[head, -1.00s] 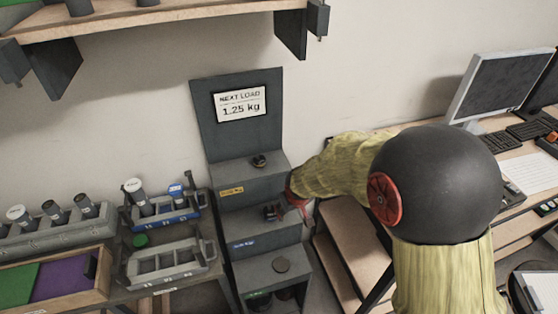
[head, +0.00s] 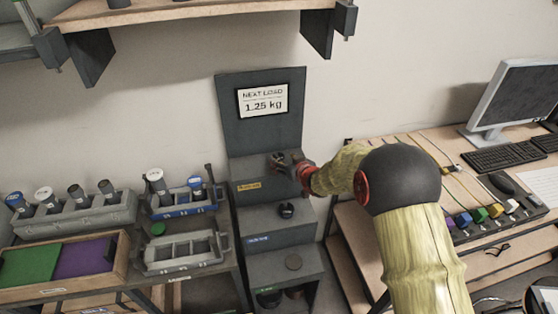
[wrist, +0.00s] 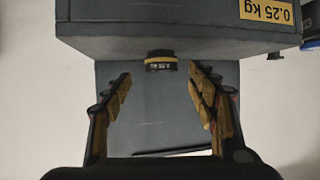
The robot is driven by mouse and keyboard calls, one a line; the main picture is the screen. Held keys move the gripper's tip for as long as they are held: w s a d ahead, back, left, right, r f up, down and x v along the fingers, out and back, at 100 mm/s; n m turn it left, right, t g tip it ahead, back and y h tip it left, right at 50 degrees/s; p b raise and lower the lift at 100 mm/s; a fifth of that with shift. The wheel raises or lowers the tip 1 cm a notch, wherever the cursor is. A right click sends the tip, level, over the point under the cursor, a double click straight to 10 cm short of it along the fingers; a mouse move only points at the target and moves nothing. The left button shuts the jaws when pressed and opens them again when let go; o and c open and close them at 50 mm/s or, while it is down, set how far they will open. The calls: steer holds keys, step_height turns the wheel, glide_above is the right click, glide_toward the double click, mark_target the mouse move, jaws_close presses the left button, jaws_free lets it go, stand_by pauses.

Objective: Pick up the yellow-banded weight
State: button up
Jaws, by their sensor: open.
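The weight lies just beyond the fingertips, roughly centred, and no contact shows. In the head view my gripper (head: 284,162) is at the top step and largely hides the weight.
A sign (head: 263,100) on the back panel reads NEXT LOAD 1.25 kg. Racks (head: 75,216) stand left; a desk with a monitor (head: 510,97) is right.

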mark_target(280, 158)
steer(key=x, duration=0.3)
steer(key=shift+w+a+f+b, duration=0.15)
steer(key=shift+w+a+b, duration=0.1)
steer(key=shift+a+b, duration=0.05)
steer(key=shift+c, duration=1)
steer(key=c, duration=1.3)
